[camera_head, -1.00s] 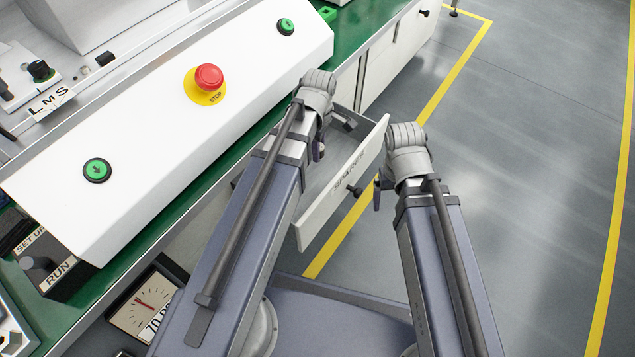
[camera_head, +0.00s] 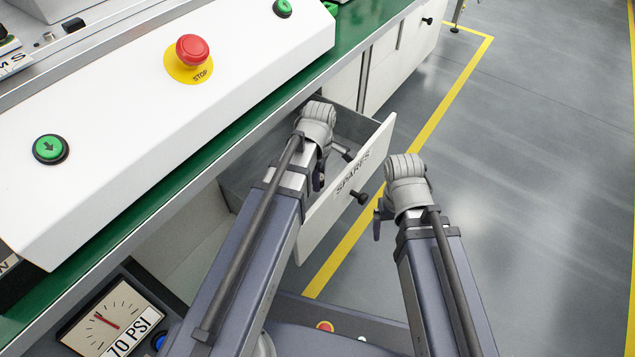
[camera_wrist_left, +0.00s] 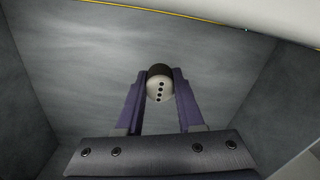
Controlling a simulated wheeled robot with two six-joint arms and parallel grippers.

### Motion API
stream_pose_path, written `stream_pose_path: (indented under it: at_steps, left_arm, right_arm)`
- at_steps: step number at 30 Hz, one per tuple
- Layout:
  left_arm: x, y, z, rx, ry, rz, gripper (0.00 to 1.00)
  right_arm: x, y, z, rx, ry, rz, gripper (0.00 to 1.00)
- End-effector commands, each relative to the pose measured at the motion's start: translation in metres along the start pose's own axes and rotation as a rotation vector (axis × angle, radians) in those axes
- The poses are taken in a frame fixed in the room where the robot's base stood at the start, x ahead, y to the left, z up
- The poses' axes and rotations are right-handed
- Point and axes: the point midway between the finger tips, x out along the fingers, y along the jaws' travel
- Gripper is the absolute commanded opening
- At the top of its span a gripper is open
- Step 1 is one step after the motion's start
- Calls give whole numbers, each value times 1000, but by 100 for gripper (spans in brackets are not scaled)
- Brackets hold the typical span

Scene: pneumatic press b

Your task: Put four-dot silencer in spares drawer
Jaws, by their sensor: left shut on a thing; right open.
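The four-dot silencer (camera_wrist_left: 159,88) is a pale round piece with a dark far part and a row of black dots on its face. It sits between the two purple fingers of my left gripper (camera_wrist_left: 160,100), which is shut on it. The spares drawer (camera_head: 325,222) is pulled open, with SPARES on its white front. My left gripper (camera_head: 320,172) is over the drawer opening in the head view. Grey drawer walls (camera_wrist_left: 25,90) flank it in the wrist view. The silencer is hidden in the head view. My right gripper (camera_head: 379,220) is open, outside the drawer front.
The white control panel (camera_head: 130,120) with a red stop button (camera_head: 192,48) lies along the green bench edge (camera_head: 150,208). A pressure gauge (camera_head: 105,322) is at lower left. A black drawer knob (camera_head: 361,198) sticks out near my right gripper. Open floor lies to the right.

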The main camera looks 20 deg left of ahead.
Motion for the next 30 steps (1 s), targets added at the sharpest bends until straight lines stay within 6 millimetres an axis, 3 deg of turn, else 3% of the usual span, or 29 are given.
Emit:
stream_pose_path:
  at_steps: [1, 9, 18, 20, 30]
  left_arm:
    - [11, 0, 0, 0, 0, 0, 6]
    - [10, 3, -1, 0, 0, 0, 6]
    - [15, 41, -19, -1, 0, 0, 6]
    - [25, 36, -18, 0, 0, 0, 6]
    - [24, 36, -18, 0, 0, 0, 6]
  right_arm:
    - [11, -1, -1, 2, 0, 0, 89]
    - [10, -1, 0, 4, 0, 0, 89]
    - [15, -2, -1, 4, 0, 0, 89]
    - [24, -2, -1, 6, 0, 0, 89]
    - [24, -2, -1, 7, 0, 0, 89]
